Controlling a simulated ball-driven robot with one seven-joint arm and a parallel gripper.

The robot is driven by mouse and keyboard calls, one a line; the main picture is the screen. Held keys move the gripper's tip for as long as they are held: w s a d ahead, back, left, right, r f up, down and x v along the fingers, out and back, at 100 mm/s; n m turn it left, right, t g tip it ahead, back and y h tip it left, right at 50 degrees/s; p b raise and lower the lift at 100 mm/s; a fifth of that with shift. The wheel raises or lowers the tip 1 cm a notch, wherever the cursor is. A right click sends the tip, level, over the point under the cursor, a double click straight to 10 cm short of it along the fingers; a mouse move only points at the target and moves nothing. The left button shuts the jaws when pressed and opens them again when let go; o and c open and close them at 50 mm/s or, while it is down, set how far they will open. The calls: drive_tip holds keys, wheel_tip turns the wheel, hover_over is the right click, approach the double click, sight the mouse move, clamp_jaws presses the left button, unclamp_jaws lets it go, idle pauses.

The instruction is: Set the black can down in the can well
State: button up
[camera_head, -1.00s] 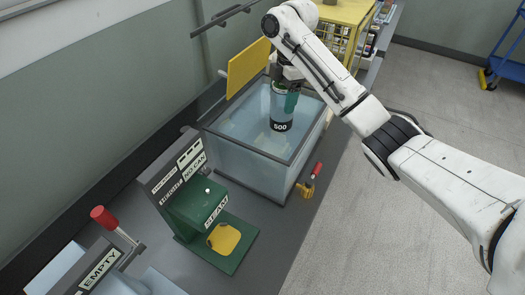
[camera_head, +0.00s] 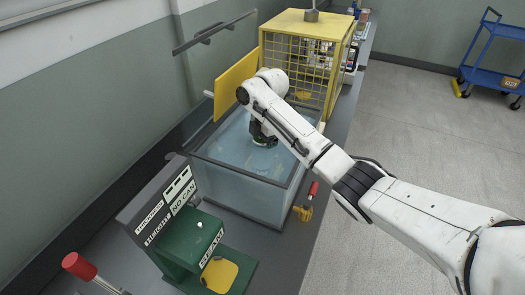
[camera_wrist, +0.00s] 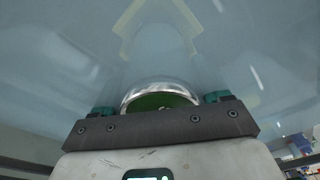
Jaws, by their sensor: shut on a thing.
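My gripper (camera_head: 262,134) is down at the translucent, blue-tinted tank (camera_head: 238,186), inside its rim. It is shut on the can (camera_wrist: 160,90), whose silver rim and green top show between the two teal fingertips in the wrist view. In the head view my wrist and arm hide nearly all of the can. I cannot tell whether the can touches the tank floor. A pale yellow outline (camera_wrist: 128,22) shows beyond the can in the wrist view. I cannot make out with certainty which place is the can well.
A green seamer (camera_head: 190,240) with a NO CAN sign and yellow pad (camera_head: 220,275) stands in front of the tank. A yellow panel (camera_head: 236,85) rises at its left rear, a yellow cage (camera_head: 300,58) behind. A red-handled lever (camera_head: 308,200) stands to its right.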

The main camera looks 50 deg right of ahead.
drive_tip(key=shift+f, duration=0.95)
drive_tip(key=shift+f, duration=0.1)
drive_tip(key=o, duration=1.7)
drive_tip(key=shift+c, duration=0.2)
drive_tip(key=r, duration=0.4)
drive_tip(key=d+r, duration=0.1)
drive_tip(key=r, duration=0.3)
drive_tip(key=r+p, duration=0.1)
drive_tip(key=r, duration=0.3)
drive_tip(key=shift+s+d+r, duration=0.1)
drive_tip(key=shift+s+d, duration=0.1)
drive_tip(key=shift+d, duration=0.05)
drive_tip(key=shift+w, duration=0.1)
